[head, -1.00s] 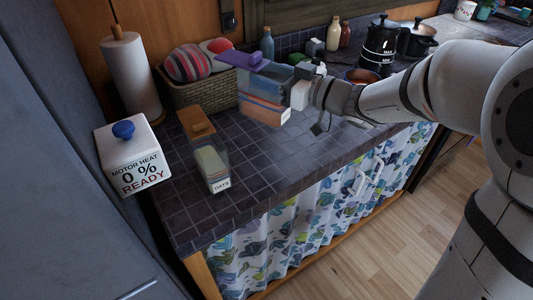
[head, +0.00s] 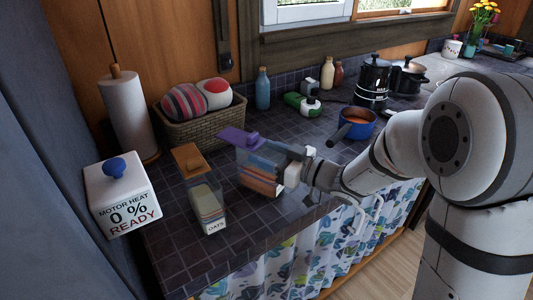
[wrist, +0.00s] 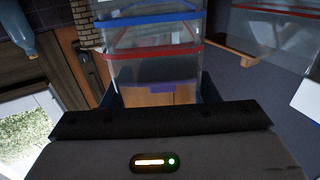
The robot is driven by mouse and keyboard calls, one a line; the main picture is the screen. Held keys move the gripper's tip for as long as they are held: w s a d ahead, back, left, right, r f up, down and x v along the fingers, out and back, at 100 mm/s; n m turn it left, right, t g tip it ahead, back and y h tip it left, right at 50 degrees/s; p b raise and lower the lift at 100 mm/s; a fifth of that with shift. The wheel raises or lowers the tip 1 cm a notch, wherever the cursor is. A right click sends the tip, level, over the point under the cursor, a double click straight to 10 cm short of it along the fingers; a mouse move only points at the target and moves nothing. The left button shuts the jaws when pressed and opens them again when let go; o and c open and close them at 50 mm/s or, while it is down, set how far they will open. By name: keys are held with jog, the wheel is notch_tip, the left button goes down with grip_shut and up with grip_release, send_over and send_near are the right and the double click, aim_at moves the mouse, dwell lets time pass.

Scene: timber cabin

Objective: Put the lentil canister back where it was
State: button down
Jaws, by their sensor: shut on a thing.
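A clear canister with a purple lid (head: 240,137) and orange-red contents low down (head: 258,182) is in my gripper (head: 291,172). I cannot read a name on it. My gripper is shut on its right side in the head view. The canister leans slightly, and I cannot tell whether its base touches the counter. In the wrist view its clear body (wrist: 152,68) with blue and red bands fills the middle. A second clear canister labelled OATS (head: 208,208), with an orange-brown lid (head: 188,156), stands just left of it, apart.
A wicker basket (head: 203,122) with round cushions stands behind. A paper towel roll (head: 128,115) and a white MOTOR HEAT box (head: 122,198) are at left. A blue pan (head: 357,124), green item (head: 301,102) and bottles stand behind right. Tiled counter (head: 175,245) is bare in front.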

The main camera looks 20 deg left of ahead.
jog(key=c, duration=1)
grip_release()
jog(key=shift+f, duration=0.15)
jog(key=o, duration=0.5)
